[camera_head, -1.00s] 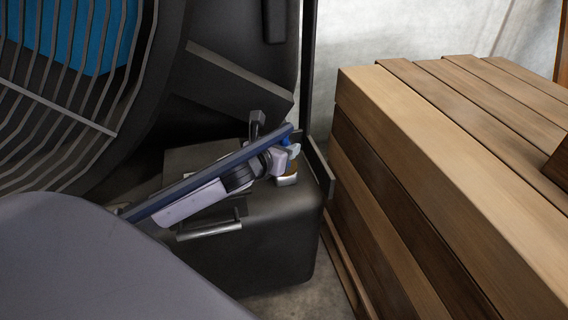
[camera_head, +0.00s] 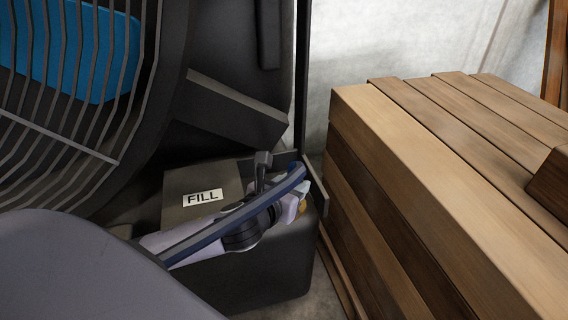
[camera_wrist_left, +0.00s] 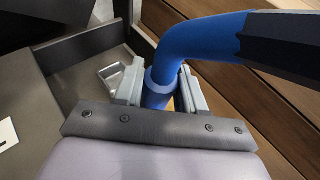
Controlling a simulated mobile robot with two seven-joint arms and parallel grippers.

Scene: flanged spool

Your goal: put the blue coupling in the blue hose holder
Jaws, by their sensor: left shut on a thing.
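My left gripper (camera_head: 297,208) reaches in from the left over the black box; its fingers also show in the left wrist view (camera_wrist_left: 160,90). There it is shut on the blue coupling (camera_wrist_left: 156,97), which has a paler ring at its top. The blue hose (camera_wrist_left: 200,38) bends up and right from the coupling into a dark sleeve (camera_wrist_left: 285,38). In the head view the blue hose (camera_head: 293,180) runs along my arm. The coupling's lower end is hidden by my gripper. I cannot make out the blue hose holder for sure. My right gripper is not in view.
The black box (camera_head: 285,275) has a raised block with a FILL label (camera_head: 202,197). A metal recess (camera_wrist_left: 112,76) lies beside my fingers in the wrist view. Wooden slatted crates (camera_head: 400,170) stand close on the right. A ribbed black guard (camera_head: 75,125) stands on the left.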

